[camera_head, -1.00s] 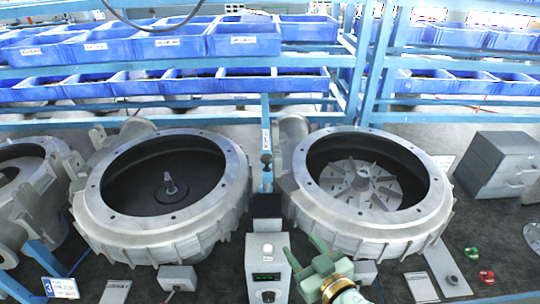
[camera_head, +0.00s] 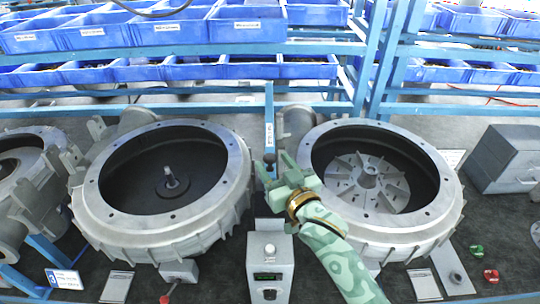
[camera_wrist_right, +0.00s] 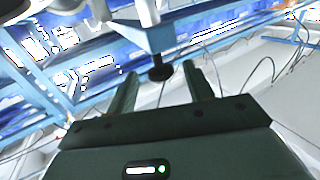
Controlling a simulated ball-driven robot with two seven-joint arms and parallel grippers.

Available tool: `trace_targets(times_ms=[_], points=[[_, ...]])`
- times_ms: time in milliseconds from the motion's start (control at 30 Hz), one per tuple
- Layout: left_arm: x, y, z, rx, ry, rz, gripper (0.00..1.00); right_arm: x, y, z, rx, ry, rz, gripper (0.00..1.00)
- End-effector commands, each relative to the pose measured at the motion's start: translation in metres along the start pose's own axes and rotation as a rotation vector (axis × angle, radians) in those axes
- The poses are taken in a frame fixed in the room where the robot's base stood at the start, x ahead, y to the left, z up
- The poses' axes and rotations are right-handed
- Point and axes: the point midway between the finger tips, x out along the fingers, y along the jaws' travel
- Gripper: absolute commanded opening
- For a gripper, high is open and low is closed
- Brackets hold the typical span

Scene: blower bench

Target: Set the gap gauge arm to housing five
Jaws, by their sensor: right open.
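A blue upright post (camera_head: 269,115) with a white label stands between the two large open housings. A dark knob (camera_head: 270,158) sits in front of it, and looks like the handle of the gauge arm. My right gripper (camera_head: 278,166) is at this knob with its fingers open. In the right wrist view the black knob (camera_wrist_right: 160,73) is beyond and between the open fingertips, not visibly gripped. The left housing (camera_head: 95,215) shows a bare shaft. The right housing (camera_head: 440,215) holds a bladed impeller (camera_head: 368,180). My left gripper is not in view.
A grey control box (camera_head: 270,280) with a display and dial stands in front, between the housings. Blue shelving with bins (camera_head: 180,35) spans the back. Another housing (camera_head: 30,215) is at the far left. A grey drawer cabinet (camera_head: 508,160) stands at the right.

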Motion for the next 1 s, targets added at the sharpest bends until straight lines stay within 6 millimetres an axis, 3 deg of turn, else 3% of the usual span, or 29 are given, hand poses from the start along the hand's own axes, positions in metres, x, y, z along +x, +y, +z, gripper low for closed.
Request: trace_targets(times_ms=[200,533,567,733,1000], points=[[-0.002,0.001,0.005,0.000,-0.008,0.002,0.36,0.026,0.000,0.000,0.001,0.000,0.000,0.52],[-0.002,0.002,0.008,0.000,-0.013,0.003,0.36,0.031,0.000,0.000,0.001,0.000,0.000,0.52],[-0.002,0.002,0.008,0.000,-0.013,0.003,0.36,0.031,0.000,0.000,0.001,0.000,0.000,0.46],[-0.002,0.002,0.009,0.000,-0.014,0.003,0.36,0.031,0.000,0.000,0.001,0.000,0.000,0.00],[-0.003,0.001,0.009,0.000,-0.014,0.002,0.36,0.032,0.010,0.000,-0.003,0.000,-0.011,0.00]])
